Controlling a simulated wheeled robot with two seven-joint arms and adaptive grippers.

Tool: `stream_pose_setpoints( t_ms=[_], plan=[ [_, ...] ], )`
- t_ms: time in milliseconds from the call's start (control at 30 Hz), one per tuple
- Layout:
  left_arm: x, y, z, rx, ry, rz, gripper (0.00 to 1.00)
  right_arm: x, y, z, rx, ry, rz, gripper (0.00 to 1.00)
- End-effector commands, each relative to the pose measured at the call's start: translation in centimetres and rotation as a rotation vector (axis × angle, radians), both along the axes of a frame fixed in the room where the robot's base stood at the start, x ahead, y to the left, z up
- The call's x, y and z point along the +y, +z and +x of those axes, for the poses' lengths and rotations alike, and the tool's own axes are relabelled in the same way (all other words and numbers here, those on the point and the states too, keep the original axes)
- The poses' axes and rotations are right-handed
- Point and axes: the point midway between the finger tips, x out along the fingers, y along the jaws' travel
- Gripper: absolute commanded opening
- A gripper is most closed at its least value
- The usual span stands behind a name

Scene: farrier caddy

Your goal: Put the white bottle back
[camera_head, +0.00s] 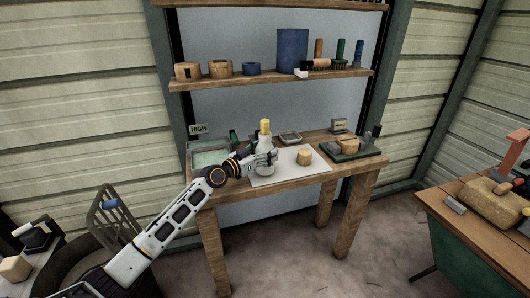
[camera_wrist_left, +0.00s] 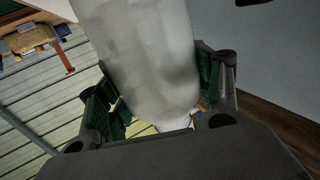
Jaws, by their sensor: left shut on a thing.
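The white bottle (camera_head: 265,142) with a yellow cap stands upright over the white mat (camera_head: 287,178) on the wooden table. My left gripper (camera_head: 272,158) reaches in from the left and is shut around the bottle's body. In the left wrist view, the whitish bottle (camera_wrist_left: 145,55) fills the middle, between the two green-padded fingers of the left gripper (camera_wrist_left: 160,95). I cannot tell whether the bottle's base touches the mat. My right gripper is not in view.
A round wooden block (camera_head: 304,157) sits on the mat right of the bottle. A green-edged tray (camera_head: 210,157) lies left, under a "HIGH" sign (camera_head: 198,129). A dark tray (camera_head: 338,154) lies right. The shelf (camera_head: 225,83) above holds a blue cylinder (camera_head: 292,50), wooden pots and brushes.

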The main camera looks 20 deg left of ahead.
Motion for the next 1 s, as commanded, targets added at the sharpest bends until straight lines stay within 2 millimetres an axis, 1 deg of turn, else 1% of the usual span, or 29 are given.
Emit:
stream_pose_setpoints(
  t_ms=[33,100,1000],
  plan=[
    [0.02,0.27,0.02,-0.005,0.001,-0.002,0.00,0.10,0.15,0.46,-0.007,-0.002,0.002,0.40],
    [0.03,0.25,0.02,-0.004,0.001,-0.001,0.00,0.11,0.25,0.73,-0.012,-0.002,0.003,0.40],
    [0.02,-0.40,0.02,-0.005,0.001,-0.002,0.00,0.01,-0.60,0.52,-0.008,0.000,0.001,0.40]
  ],
)
